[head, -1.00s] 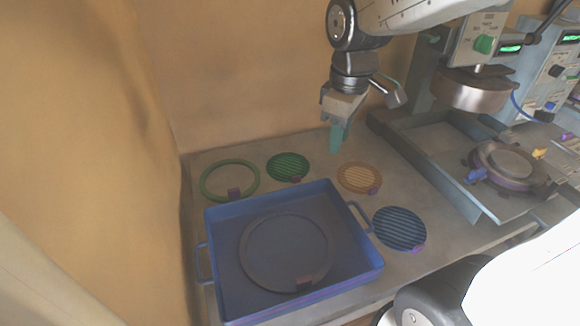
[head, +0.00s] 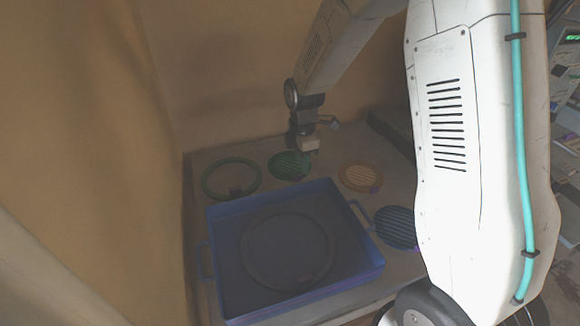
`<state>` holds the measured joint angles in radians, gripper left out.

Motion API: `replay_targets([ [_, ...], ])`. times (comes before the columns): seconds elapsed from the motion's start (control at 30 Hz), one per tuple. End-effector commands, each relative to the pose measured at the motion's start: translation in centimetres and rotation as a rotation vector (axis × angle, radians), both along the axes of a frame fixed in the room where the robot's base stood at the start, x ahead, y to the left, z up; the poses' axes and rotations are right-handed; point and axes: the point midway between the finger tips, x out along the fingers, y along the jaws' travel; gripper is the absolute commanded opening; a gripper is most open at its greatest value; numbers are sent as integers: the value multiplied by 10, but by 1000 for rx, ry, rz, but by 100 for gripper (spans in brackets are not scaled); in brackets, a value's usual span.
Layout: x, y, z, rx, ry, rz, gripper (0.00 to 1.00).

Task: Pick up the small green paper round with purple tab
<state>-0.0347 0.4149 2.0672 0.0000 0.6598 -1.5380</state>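The small green striped round (head: 284,164) lies flat on the table behind the blue tray. Its purple tab is hard to make out now, at its right front edge near my gripper. My gripper (head: 306,170) is over the right side of the green round, pointing down. The fingers are small, dark and blend with the round, so I cannot tell whether they are open or shut, or whether they touch it.
A blue tray (head: 372,277) with handles holds a large dark ring (head: 247,272). A green ring (head: 207,181) lies to the left, an orange round (head: 357,175) and a blue striped round (head: 393,226) to the right. My arm hides most of the press area.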

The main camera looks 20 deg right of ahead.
Motion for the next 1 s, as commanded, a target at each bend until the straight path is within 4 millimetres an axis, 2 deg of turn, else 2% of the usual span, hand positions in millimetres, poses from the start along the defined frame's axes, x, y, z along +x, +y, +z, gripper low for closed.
replay_targets([
  [0.1,-2,-1,-20,0,3,-1,34],
  [0.23,-2,-1,-36,1,1,-1,34],
  [0.53,-2,-1,-40,2,-1,-1,34],
  [0.6,-2,-1,-40,2,-1,-2,14],
  [0.67,-2,-1,-40,2,-1,-2,0],
  [1.0,-2,-1,-39,2,-1,-2,0],
])
